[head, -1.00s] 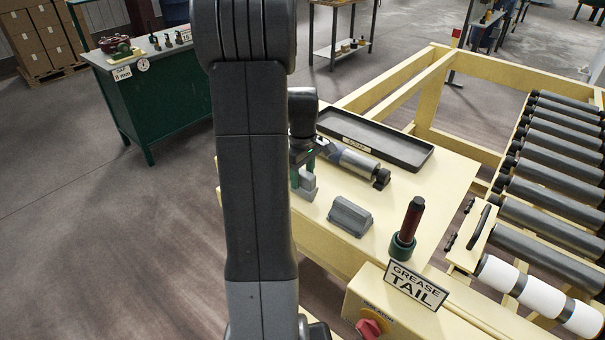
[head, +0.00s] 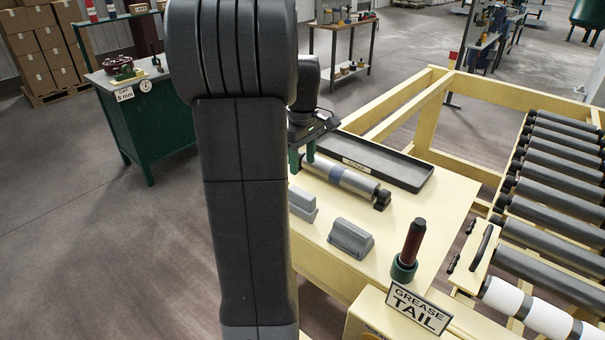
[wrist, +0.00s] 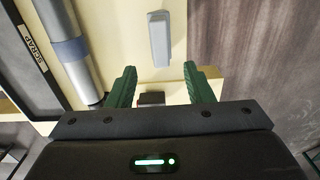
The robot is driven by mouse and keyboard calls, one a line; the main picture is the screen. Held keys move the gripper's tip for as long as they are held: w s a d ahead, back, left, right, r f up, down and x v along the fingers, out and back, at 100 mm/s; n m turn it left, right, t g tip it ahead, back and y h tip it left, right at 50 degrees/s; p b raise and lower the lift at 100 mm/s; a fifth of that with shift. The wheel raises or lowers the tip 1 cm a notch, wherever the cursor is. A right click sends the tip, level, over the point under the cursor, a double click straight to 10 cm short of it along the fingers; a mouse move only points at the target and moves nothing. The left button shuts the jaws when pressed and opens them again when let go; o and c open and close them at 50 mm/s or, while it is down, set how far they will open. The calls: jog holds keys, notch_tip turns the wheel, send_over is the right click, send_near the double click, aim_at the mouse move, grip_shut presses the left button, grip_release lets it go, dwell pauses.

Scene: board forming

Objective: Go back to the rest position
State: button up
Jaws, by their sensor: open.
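My gripper (head: 303,160) is open and empty, above the cream bench top (head: 440,205) beside the roller (head: 335,177). Its two green fingers stand apart in the wrist view (wrist: 160,80). One grey block (head: 302,203) sits on the bench below the gripper, partly hidden by my arm. A second grey block (head: 351,238) lies to its right. A grey block (wrist: 159,40) shows beyond the fingertips in the wrist view, apart from them. My dark arm link fills the middle left of the head view.
A black scrap tray (head: 420,178) lies at the back of the bench. A red-handled tool (head: 412,240) stands in a green holder behind the "GREASE TAIL" sign (head: 418,309). A roller conveyor (head: 550,185) runs on the right. Open floor lies left, with a green cabinet (head: 155,130).

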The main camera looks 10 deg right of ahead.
aim_at(303, 192)
jog(key=shift+r, duration=0.3)
notch_tip(303, 192, down, 12)
jog(key=shift+f+p, duration=0.1)
jog(key=shift+p, duration=0.3)
jog(key=shift+w+r, duration=0.1)
jog(key=shift+r, duration=1.7)
